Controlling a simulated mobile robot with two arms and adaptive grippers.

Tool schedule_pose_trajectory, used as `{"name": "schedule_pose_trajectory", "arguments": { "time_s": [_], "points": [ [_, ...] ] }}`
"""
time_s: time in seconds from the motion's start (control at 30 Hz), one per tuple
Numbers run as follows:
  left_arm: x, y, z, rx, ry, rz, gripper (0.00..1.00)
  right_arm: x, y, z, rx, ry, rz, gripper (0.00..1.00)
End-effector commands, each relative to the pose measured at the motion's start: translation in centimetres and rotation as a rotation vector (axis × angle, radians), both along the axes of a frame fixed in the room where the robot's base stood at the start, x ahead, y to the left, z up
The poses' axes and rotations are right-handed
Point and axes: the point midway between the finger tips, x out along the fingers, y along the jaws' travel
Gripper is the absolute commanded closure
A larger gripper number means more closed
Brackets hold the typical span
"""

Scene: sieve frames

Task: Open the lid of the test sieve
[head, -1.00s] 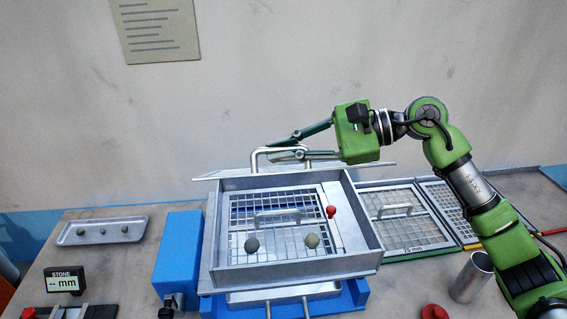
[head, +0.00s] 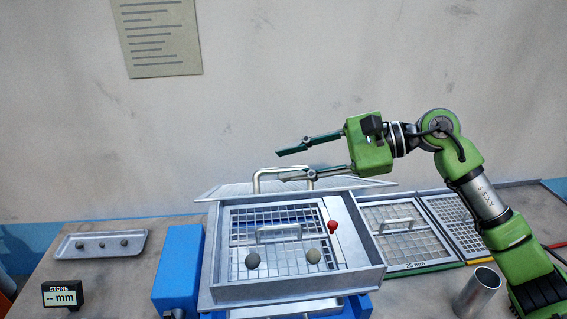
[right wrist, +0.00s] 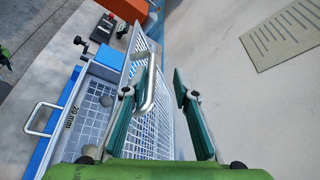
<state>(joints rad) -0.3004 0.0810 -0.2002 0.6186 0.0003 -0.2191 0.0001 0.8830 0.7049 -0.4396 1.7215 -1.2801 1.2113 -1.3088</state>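The test sieve is a grey square frame (head: 296,288) with a wire mesh floor. Its mesh lid (head: 225,189) is raised at the back edge, seen at a shallow angle in the head view; it also shows in the right wrist view (right wrist: 165,130). The lid's bent metal handle (head: 258,182) stands up from it, and it also shows in the right wrist view (right wrist: 148,92). My right gripper (head: 283,166) is open, its fingers apart. One finger lies close beside the handle; whether it touches is unclear. My left gripper is not in view.
A blue block (head: 180,270), small tray (head: 75,248) and stone display (head: 62,298) are at left.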

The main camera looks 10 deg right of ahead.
Motion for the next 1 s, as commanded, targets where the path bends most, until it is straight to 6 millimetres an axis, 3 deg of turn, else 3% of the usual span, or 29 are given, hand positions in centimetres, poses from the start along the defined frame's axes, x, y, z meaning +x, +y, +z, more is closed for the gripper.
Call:
{"name": "schedule_pose_trajectory", "arguments": {
  "time_s": [0.2,0.43,0.6,1.0],
  "points": [
    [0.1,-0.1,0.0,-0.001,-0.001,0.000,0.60,-0.9,-4.6,1.5,-0.002,-0.001,-0.008,0.74],
    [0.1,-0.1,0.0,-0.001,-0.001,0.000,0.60,-1.8,-8.1,2.7,-0.001,0.000,-0.004,0.74],
    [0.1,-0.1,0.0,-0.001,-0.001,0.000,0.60,-2.1,-9.2,3.1,0.000,0.000,-0.001,0.74],
    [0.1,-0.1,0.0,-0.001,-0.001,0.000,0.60,-2.2,-9.2,3.1,-0.001,0.000,-0.001,0.74]
  ]
}}
